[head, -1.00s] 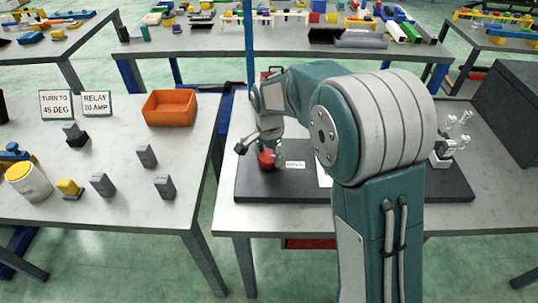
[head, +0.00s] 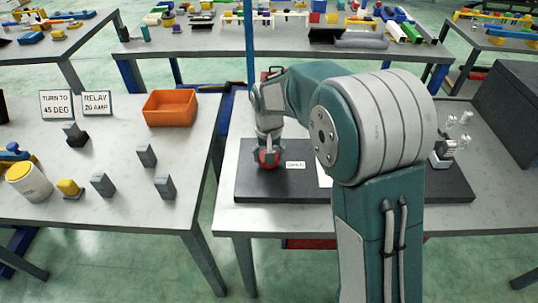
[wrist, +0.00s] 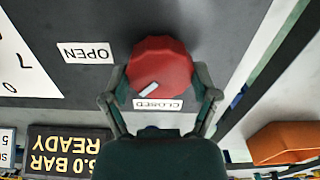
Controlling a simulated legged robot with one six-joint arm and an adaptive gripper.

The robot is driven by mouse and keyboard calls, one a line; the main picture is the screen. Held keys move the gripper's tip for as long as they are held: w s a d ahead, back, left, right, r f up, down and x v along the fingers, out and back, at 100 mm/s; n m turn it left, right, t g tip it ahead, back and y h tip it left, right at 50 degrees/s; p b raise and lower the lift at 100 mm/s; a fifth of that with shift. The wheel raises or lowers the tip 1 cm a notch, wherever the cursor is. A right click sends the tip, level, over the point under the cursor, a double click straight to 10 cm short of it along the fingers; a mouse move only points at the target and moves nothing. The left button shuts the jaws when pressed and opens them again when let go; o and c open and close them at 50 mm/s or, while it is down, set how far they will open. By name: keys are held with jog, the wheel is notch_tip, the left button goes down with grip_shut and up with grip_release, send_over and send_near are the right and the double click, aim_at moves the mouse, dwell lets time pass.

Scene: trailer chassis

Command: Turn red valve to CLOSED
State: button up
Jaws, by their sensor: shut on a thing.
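The red valve (head: 268,157) is a round knob on a dark board, under my gripper (head: 268,142) in the head view. In the wrist view the red valve (wrist: 160,62) lies between the two fingers of my gripper (wrist: 160,78), one on each side, shut on it. A short white mark on the knob lies at its lower left, near the white CLOSED label (wrist: 158,104). The white OPEN label (wrist: 87,53) is to the left of the knob. Both labels read upside down there.
The dark board (head: 315,184) sits on a grey table. An orange bin (head: 170,108) and several small grey blocks are on the left table. In the wrist view a sign reading "BAR READY" (wrist: 66,149) stands near the lower left.

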jog(key=n, duration=0.4)
jog(key=shift+s+f+n, duration=0.15)
jog(key=shift+n, duration=1.75)
jog(key=o, duration=1)
jog(key=shift+a, duration=0.1)
